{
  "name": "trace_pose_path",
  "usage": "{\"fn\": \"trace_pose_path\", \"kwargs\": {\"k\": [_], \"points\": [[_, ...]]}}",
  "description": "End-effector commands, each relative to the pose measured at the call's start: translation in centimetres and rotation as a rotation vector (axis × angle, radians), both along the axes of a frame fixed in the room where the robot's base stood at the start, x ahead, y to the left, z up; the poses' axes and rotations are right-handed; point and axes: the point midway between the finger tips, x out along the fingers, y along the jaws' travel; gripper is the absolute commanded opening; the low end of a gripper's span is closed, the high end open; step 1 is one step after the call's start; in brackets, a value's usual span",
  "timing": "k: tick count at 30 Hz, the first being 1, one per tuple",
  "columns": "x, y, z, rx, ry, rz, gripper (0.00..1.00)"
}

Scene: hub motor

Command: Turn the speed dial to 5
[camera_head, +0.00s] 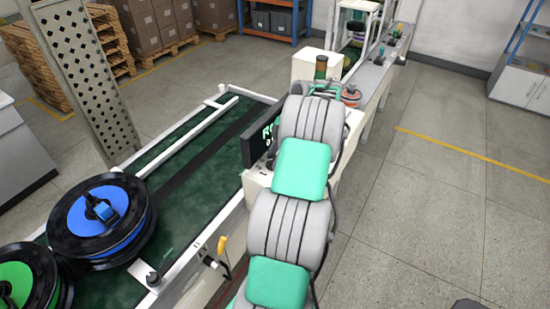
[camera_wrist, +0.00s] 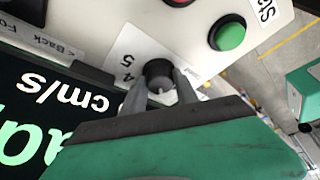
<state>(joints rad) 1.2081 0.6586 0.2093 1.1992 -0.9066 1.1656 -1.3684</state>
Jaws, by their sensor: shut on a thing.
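The speed dial (camera_wrist: 159,72) is a small black knob on a white label with printed numbers, of which 4 and 5 show on its left side in the wrist view. My gripper (camera_wrist: 160,90) has its two grey fingers on either side of the knob and is shut on it. The knob's pointer mark is hidden or too small to read. In the head view my arm covers the dial and the gripper.
A green push button (camera_wrist: 230,34) sits close to the dial on the panel, with part of a red one (camera_wrist: 178,2) at the top edge. A conveyor with a green belt (camera_head: 185,185) runs beside my arm.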

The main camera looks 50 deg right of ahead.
Motion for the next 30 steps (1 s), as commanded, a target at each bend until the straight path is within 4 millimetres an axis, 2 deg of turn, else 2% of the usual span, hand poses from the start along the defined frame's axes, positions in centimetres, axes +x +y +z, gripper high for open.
{"fn": "trace_pose_path", "kwargs": {"k": [1, 7, 20, 30], "points": [[-0.01, -0.02, 0.01, 0.000, 0.000, 0.000, 0.16], [-0.03, -0.04, 0.02, 0.000, 0.000, -0.001, 0.00], [-0.10, -0.04, -0.14, -0.001, 0.000, -0.060, 0.00], [-0.23, 0.05, -0.32, -0.003, -0.001, -0.297, 0.00]]}}
